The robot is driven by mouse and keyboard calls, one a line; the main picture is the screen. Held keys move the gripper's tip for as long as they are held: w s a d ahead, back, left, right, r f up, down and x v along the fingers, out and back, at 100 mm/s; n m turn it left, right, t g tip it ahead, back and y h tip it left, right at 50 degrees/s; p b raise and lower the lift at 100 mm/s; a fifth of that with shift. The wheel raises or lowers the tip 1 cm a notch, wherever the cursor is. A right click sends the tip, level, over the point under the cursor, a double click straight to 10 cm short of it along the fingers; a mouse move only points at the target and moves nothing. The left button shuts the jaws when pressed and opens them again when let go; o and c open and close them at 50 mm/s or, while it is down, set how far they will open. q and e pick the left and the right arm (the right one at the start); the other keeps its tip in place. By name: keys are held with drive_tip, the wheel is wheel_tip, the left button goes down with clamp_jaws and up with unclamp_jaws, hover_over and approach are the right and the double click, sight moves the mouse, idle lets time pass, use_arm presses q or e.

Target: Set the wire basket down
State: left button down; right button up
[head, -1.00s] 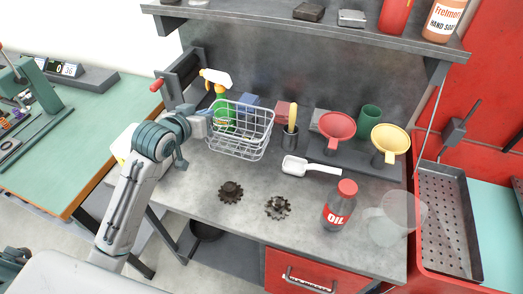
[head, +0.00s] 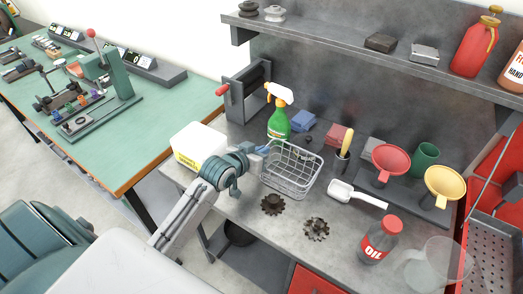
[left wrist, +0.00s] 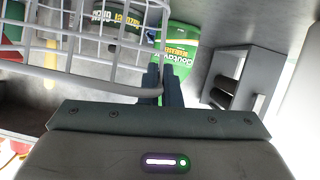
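The wire basket (head: 292,168) is a pale metal mesh basket, empty as far as I can see, over the left part of the grey workbench (head: 235,207). My left gripper (head: 263,151) is at its left rim. In the left wrist view the two dark fingers (left wrist: 164,72) are close together on the rim wire of the basket (left wrist: 95,75). The basket looks about level and close to the bench top, but I cannot tell whether its bottom touches. My right gripper is not in view.
A white scoop (head: 356,195) and an oil bottle (head: 379,240) are to the right. A white container (head: 199,145) is left.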

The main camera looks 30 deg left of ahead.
use_arm(q)
drive_tip(key=c, duration=2.1)
unclamp_jaws()
drive_tip(key=shift+f, duration=0.15)
drive_tip(key=o, duration=0.5)
drive_tip(key=shift+c, duration=0.2)
drive_tip(key=shift+r, duration=0.2)
